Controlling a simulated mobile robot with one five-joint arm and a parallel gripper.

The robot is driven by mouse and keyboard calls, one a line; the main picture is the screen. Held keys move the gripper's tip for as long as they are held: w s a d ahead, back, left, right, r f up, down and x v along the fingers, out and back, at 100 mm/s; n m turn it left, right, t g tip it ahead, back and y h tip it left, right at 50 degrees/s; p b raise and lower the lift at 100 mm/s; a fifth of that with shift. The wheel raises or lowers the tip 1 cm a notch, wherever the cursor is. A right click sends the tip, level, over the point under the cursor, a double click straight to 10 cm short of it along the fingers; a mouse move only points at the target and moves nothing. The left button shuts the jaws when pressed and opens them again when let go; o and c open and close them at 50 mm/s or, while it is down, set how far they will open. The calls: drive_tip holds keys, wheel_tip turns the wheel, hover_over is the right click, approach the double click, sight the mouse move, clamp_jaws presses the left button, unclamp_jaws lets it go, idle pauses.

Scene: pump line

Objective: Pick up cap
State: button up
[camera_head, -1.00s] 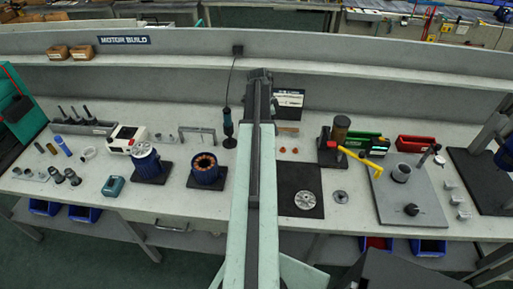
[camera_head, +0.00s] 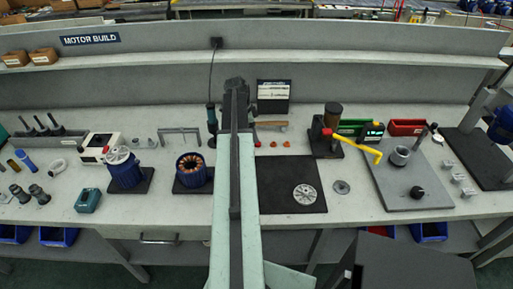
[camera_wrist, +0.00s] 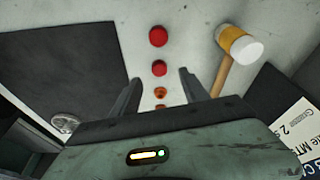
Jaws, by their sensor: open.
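Small red caps lie in a row on the pale bench; in the wrist view one red cap (camera_wrist: 157,36) is farthest from my gripper and another red cap (camera_wrist: 159,68) is nearer. Smaller orange pieces (camera_wrist: 160,91) show in line with them, close to the gripper body. My gripper (camera_wrist: 160,76) is open and empty, its two dark fingers on either side of this row; its height above the bench is unclear. In the head view small orange-red pieces (camera_head: 287,144) lie behind the black mat, and my arm hides part of the bench.
A mallet (camera_wrist: 232,45) lies right of the caps. The black mat (camera_head: 275,170) bears a metal disc (camera_head: 304,195). A blue motor part (camera_head: 191,172) stands left.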

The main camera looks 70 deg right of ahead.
drive_tip(key=b+x, duration=0.5)
drive_tip(key=shift+s+f, duration=0.15)
drive_tip(key=shift+f, duration=0.05)
drive_tip(key=shift+r, duration=0.2)
drive_tip(key=c, duration=1.1)
drive_tip(key=shift+r, duration=0.1)
drive_tip(key=shift+r+p, duration=0.65)
drive_tip(key=shift+p, duration=0.3)
drive_tip(key=r+p, duration=0.2)
drive_tip(key=shift+s+a+r, duration=0.25)
drive_tip(key=shift+a, duration=0.05)
drive_tip(key=s+a, duration=0.3)
drive_tip(key=a, duration=0.1)
drive_tip(key=s+a+p, duration=0.1)
drive_tip(key=s+a, duration=0.2)
drive_tip(key=a, duration=0.1)
drive_tip(key=s+a+r, duration=0.1)
drive_tip(key=s+a, duration=0.2)
drive_tip(key=a, duration=0.1)
drive_tip(key=shift+a, duration=0.2)
